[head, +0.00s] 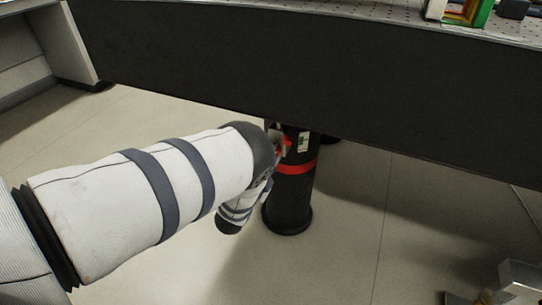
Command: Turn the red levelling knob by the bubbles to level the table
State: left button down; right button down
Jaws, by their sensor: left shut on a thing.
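The red levelling knob (286,143) shows as a small bit of red on the near side of a black table leg, just under the dark table edge. My left gripper (277,139) is at the knob and shut on it; my own wrist and arm cover most of the fingers. The black leg (289,198) stands upright, with a red band (296,168) and a small label (303,142). The table (300,75) has a thick dark side and a perforated top. No bubble level can be made out. My right gripper is not in view.
A green, white and red framed part (466,12) and a dark block (513,8) stand on the tabletop at the upper right. A pale cabinet (62,42) stands at the upper left. A metal object (519,281) shows at the lower right. The floor around the leg is clear.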

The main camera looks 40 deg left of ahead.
pick_arm(q)
jog(key=c, duration=1.3)
grip_release()
jog(key=v, duration=1.2)
